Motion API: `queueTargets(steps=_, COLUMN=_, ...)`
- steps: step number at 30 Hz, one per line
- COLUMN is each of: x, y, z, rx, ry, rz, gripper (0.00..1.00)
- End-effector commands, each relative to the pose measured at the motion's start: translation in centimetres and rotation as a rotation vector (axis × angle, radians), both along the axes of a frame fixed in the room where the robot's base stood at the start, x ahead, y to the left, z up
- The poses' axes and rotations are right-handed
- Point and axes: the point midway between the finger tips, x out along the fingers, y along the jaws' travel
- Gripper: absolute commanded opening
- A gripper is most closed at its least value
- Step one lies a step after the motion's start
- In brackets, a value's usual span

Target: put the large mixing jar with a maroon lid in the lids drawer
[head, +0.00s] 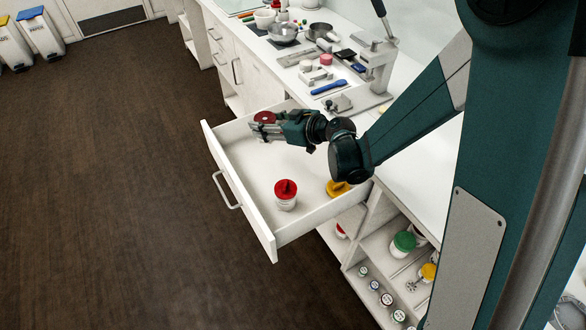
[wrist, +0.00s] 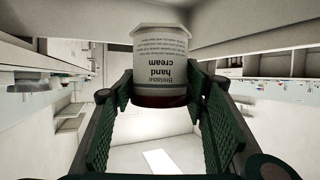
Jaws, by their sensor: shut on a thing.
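The large mixing jar shows its maroon lid (head: 264,117) at the tip of my gripper (head: 268,128). In the wrist view its white body (wrist: 160,58) carries a printed "hand cream" label, with the maroon lid toward the bottom of the picture. My gripper is shut on the jar between its two green fingers. The jar is held above the open white drawer (head: 243,185), over its back part. In the head view my gripper hides most of the jar's body.
A white jar with a red lid (head: 286,196) stands in the drawer near its front. A yellow-topped thing (head: 337,188) is at the drawer's right side, partly hidden by my arm. The drawer's middle is clear. The counter (head: 290,70) behind holds pans, a blue tool and a press.

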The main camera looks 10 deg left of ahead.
Motion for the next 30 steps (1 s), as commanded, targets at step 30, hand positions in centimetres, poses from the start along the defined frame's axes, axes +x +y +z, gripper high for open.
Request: queueTargets(steps=30, x=0.0, y=0.0, z=-6.2, rx=0.0, ry=0.0, rz=0.0, gripper=0.31)
